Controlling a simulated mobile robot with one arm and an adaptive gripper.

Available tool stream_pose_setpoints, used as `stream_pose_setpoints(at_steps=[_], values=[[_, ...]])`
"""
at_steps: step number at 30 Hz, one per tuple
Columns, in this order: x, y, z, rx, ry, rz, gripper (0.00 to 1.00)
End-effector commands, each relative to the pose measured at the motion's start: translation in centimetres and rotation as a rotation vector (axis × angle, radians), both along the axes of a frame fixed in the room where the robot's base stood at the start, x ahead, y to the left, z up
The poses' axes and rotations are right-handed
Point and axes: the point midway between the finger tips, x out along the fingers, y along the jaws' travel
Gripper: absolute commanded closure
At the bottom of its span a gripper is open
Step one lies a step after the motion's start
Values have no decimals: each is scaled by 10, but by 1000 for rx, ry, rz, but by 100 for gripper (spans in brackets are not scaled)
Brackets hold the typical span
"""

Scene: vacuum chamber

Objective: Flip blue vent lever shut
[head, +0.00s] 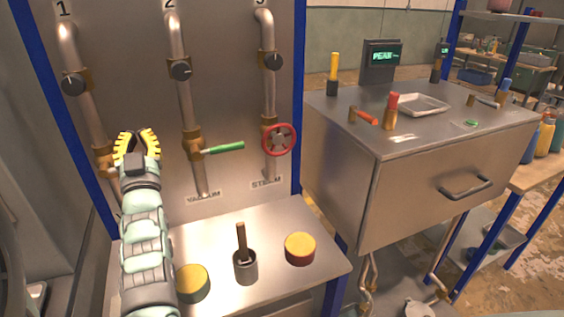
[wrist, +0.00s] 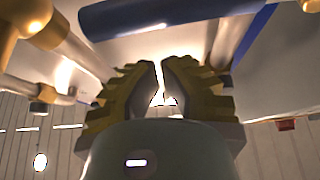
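A dark blue rounded bar (wrist: 170,15), which looks like the blue lever's handle, crosses the top of the wrist view, just beyond my fingertips and apart from them. In the head view I cannot make out the blue lever. My gripper and arm cover the area beside the brass valve (head: 105,157) on pipe 1. My gripper (head: 138,134) points up in front of that pipe. Its yellow-ridged fingers (wrist: 158,68) are apart with a narrow gap and nothing between them.
A green lever (head: 224,147) sticks out right from pipe 2's valve, and a red handwheel (head: 279,140) is on pipe 3. Below are a yellow knob (head: 192,283), an upright stick lever (head: 242,255) and a yellow-topped red button (head: 300,248). A metal cabinet (head: 425,185) stands right.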

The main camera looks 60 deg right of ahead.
Motion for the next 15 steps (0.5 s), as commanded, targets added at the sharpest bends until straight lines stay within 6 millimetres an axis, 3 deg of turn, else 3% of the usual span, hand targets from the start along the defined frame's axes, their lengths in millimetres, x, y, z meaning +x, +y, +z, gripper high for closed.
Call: stream_pose_setpoints(at_steps=[1, 15], values=[[-6, 2, -10, 4, 5, -3, 100], [-57, 36, -41, 3, 5, -6, 100]])
